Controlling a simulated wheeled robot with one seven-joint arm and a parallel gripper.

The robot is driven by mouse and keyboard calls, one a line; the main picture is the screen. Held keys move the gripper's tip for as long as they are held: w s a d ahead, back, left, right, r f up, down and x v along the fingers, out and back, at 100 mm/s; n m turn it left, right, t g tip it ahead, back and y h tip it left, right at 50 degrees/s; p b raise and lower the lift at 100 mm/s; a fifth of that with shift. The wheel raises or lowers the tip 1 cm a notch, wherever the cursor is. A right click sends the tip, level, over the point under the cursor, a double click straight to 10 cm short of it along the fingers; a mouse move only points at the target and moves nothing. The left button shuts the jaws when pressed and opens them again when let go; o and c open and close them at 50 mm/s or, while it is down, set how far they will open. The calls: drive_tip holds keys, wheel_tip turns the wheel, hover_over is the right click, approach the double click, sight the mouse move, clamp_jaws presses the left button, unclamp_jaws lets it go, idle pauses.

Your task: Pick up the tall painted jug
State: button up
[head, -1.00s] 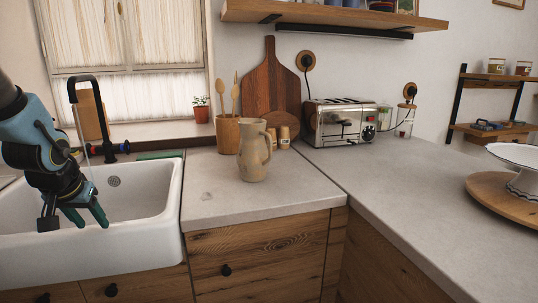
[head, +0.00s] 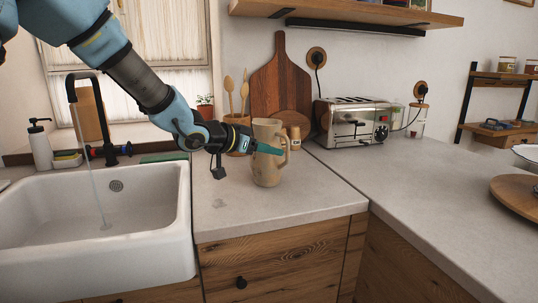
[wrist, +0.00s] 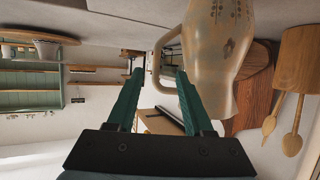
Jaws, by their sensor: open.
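The tall painted jug (head: 266,170) stands upright on the grey counter, beige with a handle on its right side. In the wrist view the jug (wrist: 218,60) fills the upper right, with faint painted marks on its body. My gripper (head: 272,150) is at the jug's upper half, its teal finger crossing in front of the body towards the handle. In the wrist view my gripper (wrist: 160,73) is open, and the jug's handle shows between the two fingertips. The body lies to the right of the right finger. I cannot tell whether a finger touches the jug.
Behind the jug are a pot of wooden spoons (head: 236,122), a cutting board (head: 283,85) and small wooden shakers (head: 295,135). A toaster (head: 352,122) stands to the right. A white sink (head: 150,240) is at the left. The front counter is clear.

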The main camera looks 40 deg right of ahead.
drive_tip(key=p+x, duration=0.1)
drive_tip(key=x, duration=0.9)
drive_tip(key=shift+s+d, duration=0.2)
drive_tip(key=shift+d, duration=0.1)
clamp_jaws()
idle(1.0)
